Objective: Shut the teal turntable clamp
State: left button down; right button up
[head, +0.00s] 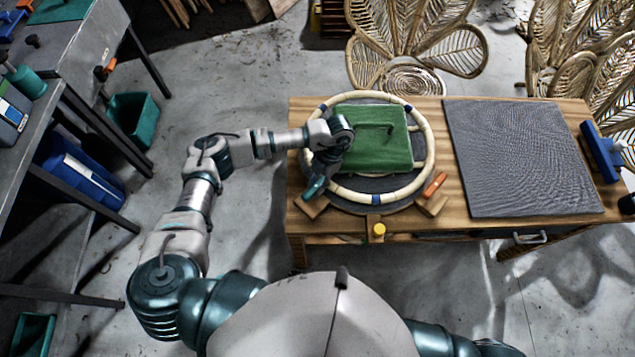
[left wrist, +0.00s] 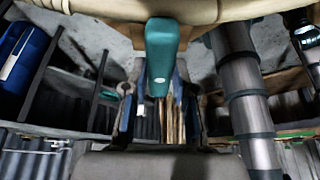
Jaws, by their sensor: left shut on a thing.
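The teal turntable clamp (head: 315,187) is at the near-left edge of the round turntable (head: 352,205), by a wooden block. My left gripper (head: 323,172) reaches over the ring from the left and is shut on the clamp's teal handle. In the left wrist view the teal handle (left wrist: 161,55) points towards me below the pale rattan ring (left wrist: 90,10). The rattan ring also shows in the head view (head: 430,145), lying around a green cushion (head: 375,150). The gripper hides part of the clamp, so I cannot tell how far it is closed. My right gripper is out of view.
An orange clamp (head: 435,184) sits at the turntable's near-right edge, and a yellow-topped piece (head: 379,230) at its front. A grey mat (head: 520,155) covers the right of the wooden table (head: 300,112). Rattan chairs (head: 415,45) stand behind. A workbench (head: 75,45) stands left.

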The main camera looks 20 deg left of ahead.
pick_arm(q)
jog(key=c, duration=0.9)
grip_release()
jog(key=v, duration=1.2)
jog(key=shift+d, duration=0.1)
jog(key=shift+f, duration=0.1)
